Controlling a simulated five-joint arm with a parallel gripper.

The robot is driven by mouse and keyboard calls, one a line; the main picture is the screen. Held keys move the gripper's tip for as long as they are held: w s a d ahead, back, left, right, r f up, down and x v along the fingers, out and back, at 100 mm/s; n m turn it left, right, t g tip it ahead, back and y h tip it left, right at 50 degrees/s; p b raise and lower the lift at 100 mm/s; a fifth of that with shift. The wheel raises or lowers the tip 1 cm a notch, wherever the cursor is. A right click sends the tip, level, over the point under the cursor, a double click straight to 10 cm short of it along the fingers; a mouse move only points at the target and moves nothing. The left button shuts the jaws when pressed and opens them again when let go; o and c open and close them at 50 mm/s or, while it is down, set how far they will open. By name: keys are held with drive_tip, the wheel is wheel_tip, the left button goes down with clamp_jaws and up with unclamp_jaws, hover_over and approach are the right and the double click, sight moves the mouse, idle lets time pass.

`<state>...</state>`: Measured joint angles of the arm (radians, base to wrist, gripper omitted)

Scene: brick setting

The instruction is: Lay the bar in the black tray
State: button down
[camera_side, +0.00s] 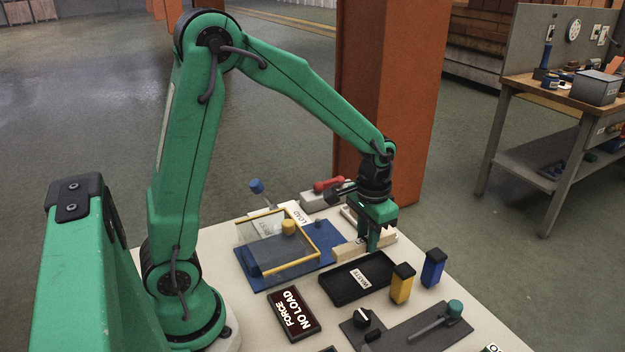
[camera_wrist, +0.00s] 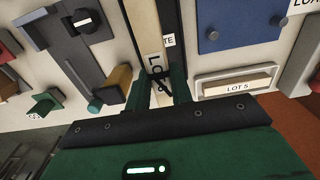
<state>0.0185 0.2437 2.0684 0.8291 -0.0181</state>
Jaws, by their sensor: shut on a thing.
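My gripper (camera_side: 369,238) is shut on a pale wooden bar (camera_side: 346,252), which it holds crosswise near the back edge of the black tray (camera_side: 340,292). In the wrist view the bar (camera_wrist: 143,22) runs up from between the fingers (camera_wrist: 160,92), with part of a "LO" label showing. There the bar overlaps the black tray (camera_wrist: 168,14) and covers part of its white label. In the side view that label reads "WASTE". The height of the bar above the tray is hard to tell.
A blue board (camera_side: 255,276) with a yellow-framed clear cover (camera_side: 280,262) lies left of the tray. A yellow block (camera_side: 401,285) and a blue block (camera_side: 433,268) stand at its right. A second bar marked "LOT 5" (camera_wrist: 237,86) sits in a white holder.

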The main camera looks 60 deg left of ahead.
hover_over(363, 277)
drive_tip(key=shift+f, duration=2.7)
drive_tip(key=shift+f, duration=1.9)
drive_tip(key=shift+f, duration=0.1)
drive_tip(key=c, duration=1.2)
unclamp_jaws()
drive_tip(key=shift+c, duration=0.2)
wheel_tip(363, 277, up, 11)
drive_tip(key=shift+r, duration=0.15)
drive_tip(key=shift+s+r, duration=0.1)
drive_tip(key=shift+r, duration=0.4)
